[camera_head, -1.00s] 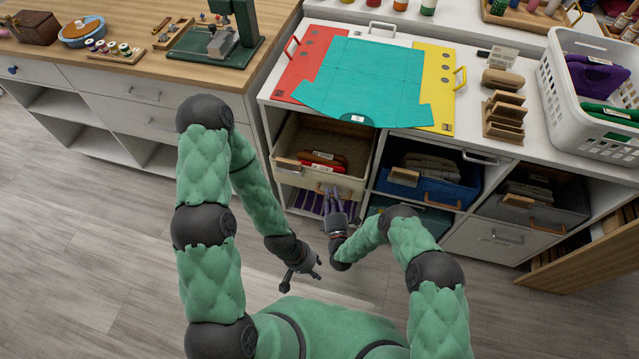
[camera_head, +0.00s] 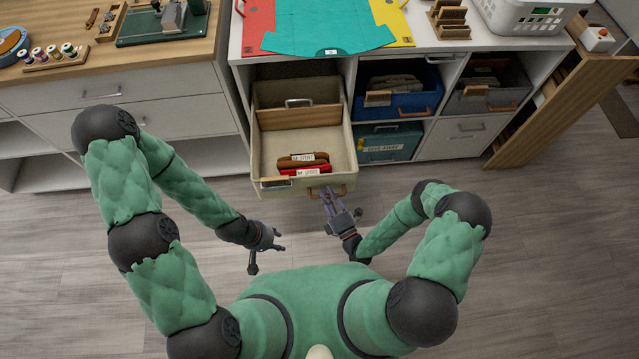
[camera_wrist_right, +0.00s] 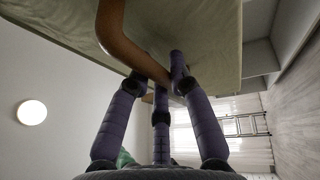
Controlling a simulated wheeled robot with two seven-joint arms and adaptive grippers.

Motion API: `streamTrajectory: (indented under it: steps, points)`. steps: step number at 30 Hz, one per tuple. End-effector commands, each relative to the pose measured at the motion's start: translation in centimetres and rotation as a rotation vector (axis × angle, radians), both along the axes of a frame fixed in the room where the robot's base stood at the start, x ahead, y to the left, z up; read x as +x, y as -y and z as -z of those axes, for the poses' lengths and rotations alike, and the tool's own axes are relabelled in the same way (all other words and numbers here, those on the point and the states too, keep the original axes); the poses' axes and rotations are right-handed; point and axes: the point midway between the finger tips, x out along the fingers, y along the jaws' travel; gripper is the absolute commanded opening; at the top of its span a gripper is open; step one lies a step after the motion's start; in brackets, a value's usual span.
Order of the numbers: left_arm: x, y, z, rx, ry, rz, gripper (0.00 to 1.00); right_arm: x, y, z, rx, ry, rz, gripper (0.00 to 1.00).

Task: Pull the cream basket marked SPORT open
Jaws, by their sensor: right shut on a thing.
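The cream basket (camera_head: 256,152) is drawn far out of its upper left cubby in the head view, its front over the floor. Its interior shows, with a brown item (camera_head: 295,163) and a red item (camera_head: 320,169) near the front, both carrying tags. My right gripper (camera_head: 328,196) is shut on the tan handle (camera_head: 342,190) at the basket's front. The right wrist view shows its purple fingers (camera_wrist_right: 160,85) around the handle (camera_wrist_right: 125,45), below the basket's cream wall (camera_wrist_right: 210,40). My left gripper (camera_head: 268,254) is open and empty, apart from the basket at lower left.
A blue basket (camera_head: 425,103) and a grey basket (camera_head: 492,103) sit in cubbies to the right. A teal basket marked GIVE AWAY (camera_head: 382,158) is below the blue one. Wooden boards (camera_head: 545,105) stand at the right end. Floor around the basket's front is clear.

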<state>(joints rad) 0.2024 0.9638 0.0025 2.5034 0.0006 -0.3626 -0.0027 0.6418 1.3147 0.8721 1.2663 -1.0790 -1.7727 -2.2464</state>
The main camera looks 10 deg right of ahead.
Motion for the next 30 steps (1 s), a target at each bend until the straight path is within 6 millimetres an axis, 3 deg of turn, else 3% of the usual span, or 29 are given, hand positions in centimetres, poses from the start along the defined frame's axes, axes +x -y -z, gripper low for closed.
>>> streamTrajectory:
  steps: [9, 22, 23, 25, 30]
  points:
    - [0.0, 0.0, -0.1, 0.000, 0.000, 0.000, 0.40, -2.9, 0.0, 0.0, 0.000, 0.000, -0.001, 0.00]
    - [0.0, 0.0, -0.2, 0.000, 0.000, 0.000, 0.40, -3.1, 0.0, 0.0, -0.001, -0.001, -0.001, 0.00]
    - [0.0, 0.0, -0.2, 0.000, 0.000, 0.000, 0.40, -3.1, 0.0, 0.0, -0.001, -0.001, -0.001, 0.26]
    - [0.0, 0.0, -0.2, 0.000, 0.000, 0.000, 0.40, -3.1, 0.0, 0.0, -0.001, -0.001, -0.001, 0.46]
    - [0.0, 0.0, -0.2, 0.000, 0.000, 0.000, 0.40, -3.1, 0.0, 0.0, -0.001, -0.001, -0.001, 0.46]
